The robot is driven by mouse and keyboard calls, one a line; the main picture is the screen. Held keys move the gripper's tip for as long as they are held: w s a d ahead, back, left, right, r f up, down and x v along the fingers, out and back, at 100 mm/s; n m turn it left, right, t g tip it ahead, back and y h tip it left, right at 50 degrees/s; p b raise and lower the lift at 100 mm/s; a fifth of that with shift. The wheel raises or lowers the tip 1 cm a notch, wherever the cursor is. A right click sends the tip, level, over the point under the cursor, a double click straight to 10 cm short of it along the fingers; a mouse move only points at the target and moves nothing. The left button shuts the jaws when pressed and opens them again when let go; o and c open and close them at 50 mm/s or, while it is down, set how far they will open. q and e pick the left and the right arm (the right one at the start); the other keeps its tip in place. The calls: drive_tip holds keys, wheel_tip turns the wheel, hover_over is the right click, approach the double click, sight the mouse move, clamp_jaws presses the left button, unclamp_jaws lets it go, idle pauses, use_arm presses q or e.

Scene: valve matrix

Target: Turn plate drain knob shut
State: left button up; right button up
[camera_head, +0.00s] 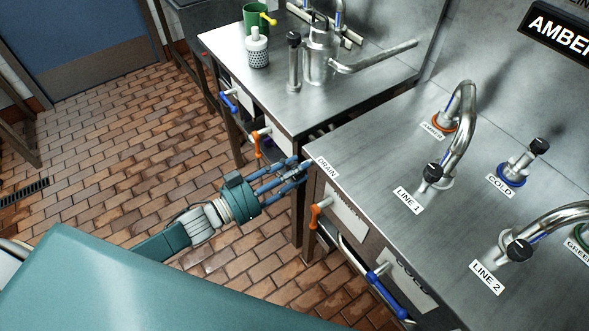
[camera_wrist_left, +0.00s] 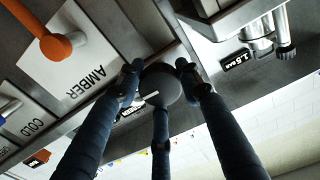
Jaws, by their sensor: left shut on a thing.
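The drain knob (camera_wrist_left: 165,84) is a dark round knob in the left wrist view, with a small pale mark on it. My left gripper (camera_wrist_left: 158,68) has its blue fingers closed around the knob, two on its sides and one in front. In the head view my left gripper (camera_head: 301,170) reaches the corner of the near steel counter (camera_head: 385,195), beside the DRAIN label (camera_head: 328,167). The fingers hide the knob there. How far the knob is turned cannot be told. My right gripper is not in view.
An orange lever (camera_head: 317,212) and a blue lever (camera_head: 385,279) stick out from the counter's front. Black-knobbed valves (camera_head: 433,173) and curved taps (camera_head: 462,122) stand on top. Another steel counter (camera_head: 325,97) lies behind. The brick floor (camera_head: 130,150) at left is clear.

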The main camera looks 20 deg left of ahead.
use_arm(q)
drive_tip(key=m, duration=0.3)
drive_tip(key=shift+w+r+m, duration=0.1)
drive_tip(key=shift+r+m, duration=0.15)
drive_tip(key=shift+m, duration=0.05)
drive_tip(key=m, duration=0.4)
drive_tip(key=shift+m, duration=0.3)
drive_tip(key=m+b, duration=0.1)
drive_tip(key=m, duration=0.3)
drive_tip(key=shift+d+f+m, duration=0.1)
drive_tip(key=shift+m, duration=0.2)
drive_tip(key=shift+m+b, duration=0.65)
drive_tip(key=shift+m, duration=1.55)
drive_tip(key=o, duration=1.1)
drive_tip(key=shift+d+f, duration=0.1)
drive_tip(key=shift+o, duration=0.2)
drive_tip(key=shift+s, duration=0.2)
